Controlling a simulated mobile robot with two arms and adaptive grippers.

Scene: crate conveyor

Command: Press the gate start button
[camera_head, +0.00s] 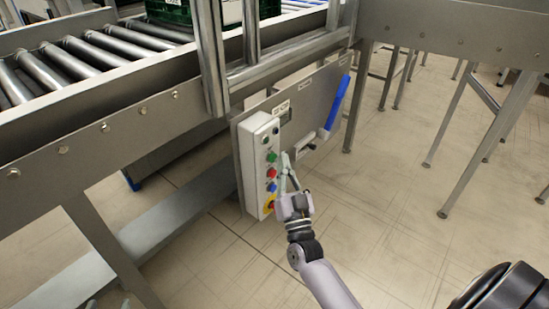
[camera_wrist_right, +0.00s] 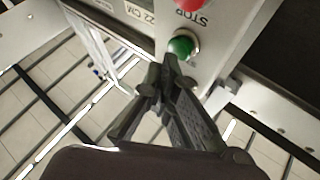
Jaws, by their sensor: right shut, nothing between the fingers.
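A pale control box (camera_head: 250,165) hangs under the conveyor frame, with a column of coloured buttons. Its green button (camera_head: 271,157) sits above the red button (camera_head: 271,172). In the right wrist view the green button (camera_wrist_right: 181,46) is next to the red button (camera_wrist_right: 190,4), which is marked STOP. No label for the green one is readable. My right gripper (camera_head: 286,157) is shut and empty, its tips pointing at the box. In the right wrist view its fingertips (camera_wrist_right: 168,64) lie right at the green button's edge; I cannot tell whether they touch. My left gripper is not in view.
The roller conveyor (camera_head: 95,52) runs above the box, with a green crate (camera_head: 170,10) on it. A panel with a blue handle (camera_head: 337,102) is right of the box. Metal legs (camera_head: 475,150) stand at the right. The tiled floor (camera_head: 400,215) is open.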

